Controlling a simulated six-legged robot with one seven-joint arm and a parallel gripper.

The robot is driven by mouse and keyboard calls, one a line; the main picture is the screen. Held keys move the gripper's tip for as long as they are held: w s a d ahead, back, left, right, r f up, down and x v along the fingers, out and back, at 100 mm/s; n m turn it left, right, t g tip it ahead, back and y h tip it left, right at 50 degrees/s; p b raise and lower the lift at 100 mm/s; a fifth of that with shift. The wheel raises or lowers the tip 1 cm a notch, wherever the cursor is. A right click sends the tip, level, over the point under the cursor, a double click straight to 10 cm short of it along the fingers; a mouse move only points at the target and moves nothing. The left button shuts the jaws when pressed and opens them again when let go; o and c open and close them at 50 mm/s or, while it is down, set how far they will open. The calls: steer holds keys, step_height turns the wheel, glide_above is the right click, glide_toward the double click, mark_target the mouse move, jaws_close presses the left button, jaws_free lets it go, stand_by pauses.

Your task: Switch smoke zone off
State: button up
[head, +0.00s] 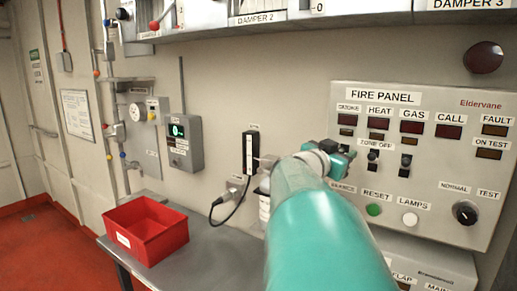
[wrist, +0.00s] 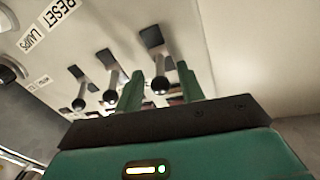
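The fire panel (head: 425,215) is on the wall at the right of the head view, with labels SMOKE, HEAT, GAS and CALL over dark red windows. Below them is a ZONE OFF row with black switches under heat (head: 373,158) and gas (head: 405,164). The smoke place in this row is hidden behind my gripper (head: 343,158). In the wrist view, my gripper (wrist: 160,92) is open. The rightmost ball-tipped lever, seemingly the smoke zone switch (wrist: 160,85), appears between its two green fingers; contact cannot be told. Two more levers stand left of it.
Reset (head: 373,209) and lamps (head: 410,219) buttons and a rotary knob (head: 465,212) are lower on the panel. A red bin (head: 146,230) stands on the grey bench at left. A shelf edge (head: 270,32) runs above.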

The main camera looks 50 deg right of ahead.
steer(key=shift+a, duration=0.1)
jaws_close()
steer(key=shift+f+h, duration=0.15)
steer(key=shift+h, duration=0.15)
step_height(320, 180, down, 4)
steer(key=m+h, duration=0.1)
steer(key=h, duration=0.1)
steer(key=g+h, duration=0.1)
steer(key=h, duration=0.2)
steer(key=m+g+h, duration=0.1)
steer(key=h, duration=0.1)
steer(key=shift+r+m, duration=0.25)
steer(key=shift+m, duration=0.05)
steer(key=shift+f+m+g+h, duration=0.2)
steer(key=shift+m+g+h, duration=0.4)
steer(key=shift+h, duration=0.3)
